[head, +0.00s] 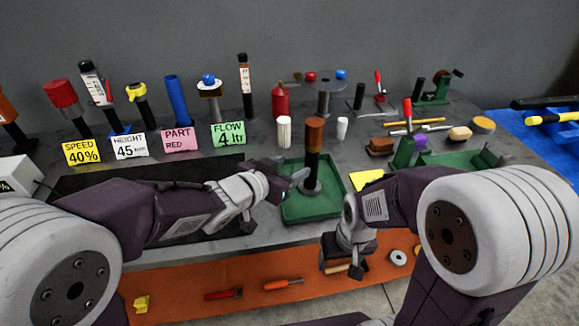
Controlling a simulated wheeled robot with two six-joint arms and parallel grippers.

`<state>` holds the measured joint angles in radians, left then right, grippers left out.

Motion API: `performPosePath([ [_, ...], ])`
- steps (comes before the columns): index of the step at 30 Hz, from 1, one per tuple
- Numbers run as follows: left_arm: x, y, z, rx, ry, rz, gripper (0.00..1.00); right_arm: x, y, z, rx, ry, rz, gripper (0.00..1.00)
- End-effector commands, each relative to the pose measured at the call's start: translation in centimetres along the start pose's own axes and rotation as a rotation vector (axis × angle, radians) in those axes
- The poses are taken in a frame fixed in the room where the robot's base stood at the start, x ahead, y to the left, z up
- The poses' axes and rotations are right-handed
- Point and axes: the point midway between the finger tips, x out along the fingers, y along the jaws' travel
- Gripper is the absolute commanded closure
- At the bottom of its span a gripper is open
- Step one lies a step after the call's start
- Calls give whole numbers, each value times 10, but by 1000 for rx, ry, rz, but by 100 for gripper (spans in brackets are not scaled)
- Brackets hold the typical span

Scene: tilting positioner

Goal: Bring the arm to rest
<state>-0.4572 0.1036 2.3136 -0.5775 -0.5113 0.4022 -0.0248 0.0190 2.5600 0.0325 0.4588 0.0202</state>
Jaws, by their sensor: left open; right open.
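My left arm reaches in from the left across the dark mat, and its gripper (290,182) is open beside the green tray (318,212). A dark post with a brown top (314,140) stands upright in that tray, just right of my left gripper. I cannot tell whether the fingers touch it. My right arm comes from the right and bends down. Its gripper (345,268) is open, low over the table's front edge and the orange shelf. Its fingertips are partly hidden by its own body.
Signs reading SPEED 40% (83,151), HEIGHT 45 (129,146), PART RED (180,139) and FLOW (228,133) stand at the back left. The orange shelf (190,283) below holds tools and a tape roll (398,257). A green fixture (470,160) stands right. The dark mat (90,180) has bare room.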

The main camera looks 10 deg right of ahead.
Motion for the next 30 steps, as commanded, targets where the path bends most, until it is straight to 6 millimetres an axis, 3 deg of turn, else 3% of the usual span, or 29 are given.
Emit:
performPosePath([
  [8,-2,-7,-4,-5,1,-14,42,-4,0,0,0,0,0,32],
  [11,-22,-50,-20,-42,6,-102,42,-24,0,-2,0,0,0,32],
  [12,-37,-77,-20,-89,-7,-170,42,-33,-1,-3,0,0,0,32],
  [14,-64,-119,3,-186,-86,-300,42,-45,-1,-5,0,0,0,32],
  [15,-84,-141,27,-252,-167,-385,42,-51,-1,-5,0,0,0,32],
  [18,-140,-164,99,-423,-411,-543,42,-61,-1,-6,0,0,0,32],
  [21,-185,-142,162,-568,-661,-587,42,-63,-1,-7,0,0,0,32],
  [24,-210,-105,200,-647,-853,-546,42,-60,-1,-6,0,0,0,32],
  [27,-226,-81,214,-681,-968,-500,42,-60,-1,-6,0,0,0,32],
  [30,-232,-73,218,-668,-1017,-469,42,-60,-1,-6,0,0,0,32],
])
